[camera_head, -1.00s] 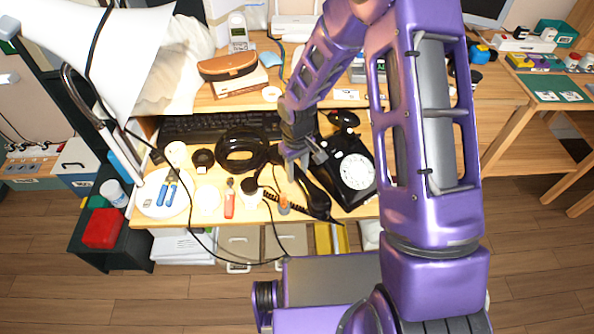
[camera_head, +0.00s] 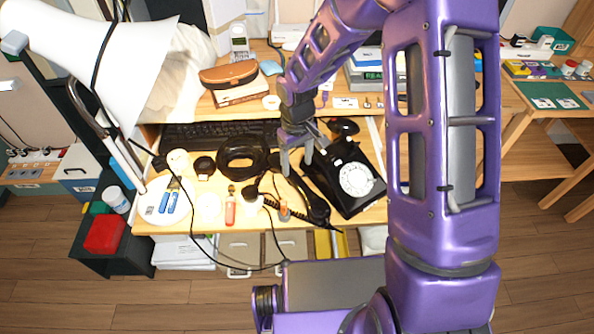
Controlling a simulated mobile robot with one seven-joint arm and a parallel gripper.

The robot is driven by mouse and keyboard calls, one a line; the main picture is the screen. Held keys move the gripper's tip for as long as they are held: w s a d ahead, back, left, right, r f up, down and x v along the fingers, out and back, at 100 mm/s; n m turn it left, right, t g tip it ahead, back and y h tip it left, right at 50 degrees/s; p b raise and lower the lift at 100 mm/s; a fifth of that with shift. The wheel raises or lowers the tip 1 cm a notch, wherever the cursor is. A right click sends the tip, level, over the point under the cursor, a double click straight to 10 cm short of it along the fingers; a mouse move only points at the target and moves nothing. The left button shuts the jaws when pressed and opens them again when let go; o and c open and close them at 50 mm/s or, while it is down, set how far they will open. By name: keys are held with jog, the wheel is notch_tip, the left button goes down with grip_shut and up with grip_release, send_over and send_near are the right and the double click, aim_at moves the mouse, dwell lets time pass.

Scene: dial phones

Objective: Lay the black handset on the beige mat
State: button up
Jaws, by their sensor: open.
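The black dial phone (camera_head: 352,190) with a white dial sits at the right of the desk, tilted in the picture. The black handset (camera_head: 314,204) lies off its cradle, slanting along the phone's left side, its upper part partly behind my gripper. My gripper (camera_head: 297,168) is open, its two fingers pointing down over the handset's upper end and the phone's left edge. Nothing shows between the fingers; whether they touch the handset I cannot tell. I cannot clearly pick out a beige mat on the similarly coloured desk.
A black ring-shaped object (camera_head: 242,158), a red-handled tool (camera_head: 230,208) and a white round plate (camera_head: 161,206) with blue-handled pliers crowd the desk's left and middle. A dark keyboard (camera_head: 190,136) lies behind. A white lamp shade (camera_head: 110,60) overhangs the left. Black cords cross the desk's front.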

aim_at(297, 179)
jog(key=shift+r+p, duration=0.3)
jog(key=shift+r, duration=2.05)
